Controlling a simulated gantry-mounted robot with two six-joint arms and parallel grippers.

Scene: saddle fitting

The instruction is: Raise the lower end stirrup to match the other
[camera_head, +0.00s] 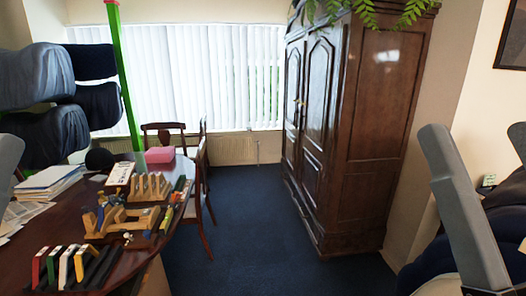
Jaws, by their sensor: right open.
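No stirrup can be made out in this view. Dark blue-grey padded rolls (38,78) stand at the far left around a bright green post (122,80); I cannot tell whether they belong to a saddle. Part of a grey link of mine shows at the left edge; my left gripper is out of view.
A tall wardrobe (350,130) stands right of centre. The blue carpet (235,245) between is clear.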

